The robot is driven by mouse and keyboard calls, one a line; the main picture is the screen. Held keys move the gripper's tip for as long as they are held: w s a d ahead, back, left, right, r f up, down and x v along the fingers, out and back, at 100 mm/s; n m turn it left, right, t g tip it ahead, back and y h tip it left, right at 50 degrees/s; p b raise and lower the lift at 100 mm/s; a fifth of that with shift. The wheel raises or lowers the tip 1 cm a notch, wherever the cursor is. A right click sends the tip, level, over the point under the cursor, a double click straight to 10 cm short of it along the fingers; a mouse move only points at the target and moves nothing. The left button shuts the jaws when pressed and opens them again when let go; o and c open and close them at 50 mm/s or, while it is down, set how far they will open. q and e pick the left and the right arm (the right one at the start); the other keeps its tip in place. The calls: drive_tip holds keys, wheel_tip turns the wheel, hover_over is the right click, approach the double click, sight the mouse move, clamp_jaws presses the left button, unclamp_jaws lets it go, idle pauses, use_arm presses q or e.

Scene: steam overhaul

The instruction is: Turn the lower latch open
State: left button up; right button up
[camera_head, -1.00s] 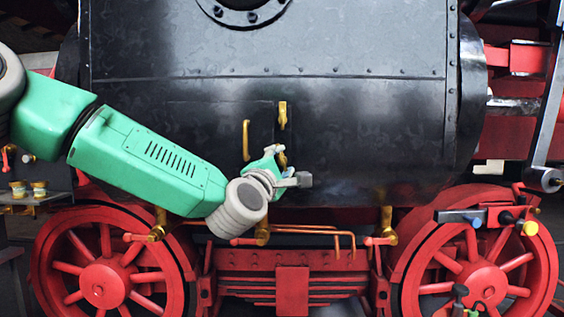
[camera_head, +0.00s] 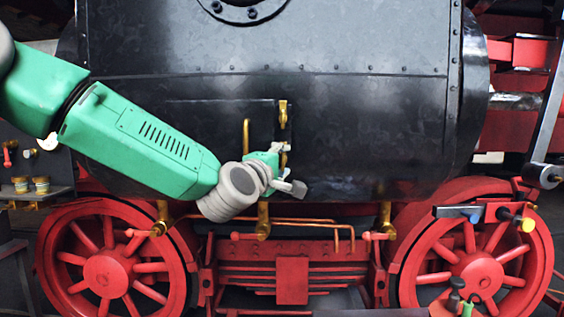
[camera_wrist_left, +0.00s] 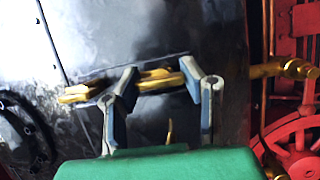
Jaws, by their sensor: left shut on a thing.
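The black hatch (camera_head: 215,120) on the boiler side carries a brass upper latch (camera_head: 283,113) on its right edge. The brass lower latch (camera_head: 285,147) is below it, mostly hidden behind my left gripper (camera_head: 287,168). In the left wrist view the lower latch (camera_wrist_left: 158,77) lies between the two fingers of my left gripper (camera_wrist_left: 160,88), which is shut on it. The upper latch (camera_wrist_left: 85,92) is left of the fingers there. Part of my right gripper (camera_head: 462,298) shows at the bottom edge of the head view, too small and cut off to read.
A vertical brass handle (camera_head: 246,136) stands just left of the left gripper. Brass pipes (camera_head: 320,226) and red wheels (camera_head: 105,277) lie below the boiler. A small rack with tools (camera_head: 485,212) is at the right. The boiler face right of the latches is clear.

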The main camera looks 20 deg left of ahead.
use_arm(q)
drive_tip(key=shift+f, duration=0.25)
drive_tip(key=o, duration=1.2)
drive_tip(key=shift+d, duration=0.1)
drive_tip(key=shift+r, duration=0.1)
drive_tip(key=shift+s, duration=0.1)
drive_tip(key=s+a+f, duration=0.1)
drive_tip(key=s, duration=1)
drive_tip(key=shift+s+a, duration=0.25)
drive_tip(key=shift+f, duration=0.15)
